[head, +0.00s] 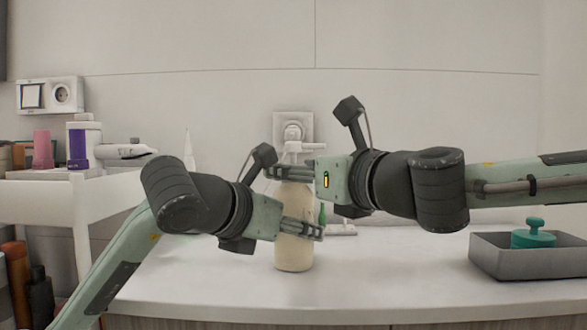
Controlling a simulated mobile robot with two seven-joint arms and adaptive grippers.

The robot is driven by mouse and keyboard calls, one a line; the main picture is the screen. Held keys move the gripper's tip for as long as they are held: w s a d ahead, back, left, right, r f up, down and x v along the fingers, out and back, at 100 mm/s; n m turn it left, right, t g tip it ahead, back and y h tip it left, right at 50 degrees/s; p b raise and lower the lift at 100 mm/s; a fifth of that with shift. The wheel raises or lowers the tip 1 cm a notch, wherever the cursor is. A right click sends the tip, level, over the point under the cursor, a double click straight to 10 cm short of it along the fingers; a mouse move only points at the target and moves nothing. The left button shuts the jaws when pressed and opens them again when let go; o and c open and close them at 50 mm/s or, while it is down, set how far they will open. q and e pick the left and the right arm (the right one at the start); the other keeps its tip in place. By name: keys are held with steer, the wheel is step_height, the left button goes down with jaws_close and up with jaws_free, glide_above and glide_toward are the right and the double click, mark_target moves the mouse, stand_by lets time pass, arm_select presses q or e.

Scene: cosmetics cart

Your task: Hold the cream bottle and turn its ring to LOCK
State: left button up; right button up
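The cream bottle (293,257) stands upright on the white counter, in the middle of the head view. It is pale cream, with a white pump head (293,148) on top. My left gripper (302,228) comes in from the left, with its fingers around the lower body; it looks shut on the bottle. My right gripper (287,172) comes in from the right at the neck, with a finger across the front. The ring and its marks are hidden behind these fingers. I cannot tell whether the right fingers grip the ring.
A grey tray (510,263) with a teal lidded item (533,235) stands on the counter at the right. A white cart (45,192) with cosmetics is at the left. A small green-tipped item (322,215) is behind the bottle. The front counter is clear.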

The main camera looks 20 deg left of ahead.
steer(key=shift+w+a, duration=0.25)
steer(key=shift+a, duration=0.1)
steer(key=shift+c, duration=0.5)
steer(key=c, duration=1.1)
steer(key=shift+r+n+g+y, duration=0.1)
steer(key=shift+n+g+y, duration=0.3)
steer(key=shift+g, duration=0.1)
steer(key=n+g+y, duration=0.1)
steer(key=n+g, duration=0.1)
steer(key=g, duration=0.1)
steer(key=n+g+y, duration=0.2)
steer(key=g, duration=0.1)
steer(key=shift+w+n+g, duration=0.15)
steer(key=shift+n+g, duration=0.15)
arm_select(q)
steer(key=shift+d, duration=0.1)
arm_select(e)
steer(key=n+g, duration=0.2)
steer(key=g, duration=0.2)
steer(key=n+g, duration=0.3)
steer(key=g, duration=0.1)
steer(key=shift+n+g, duration=0.3)
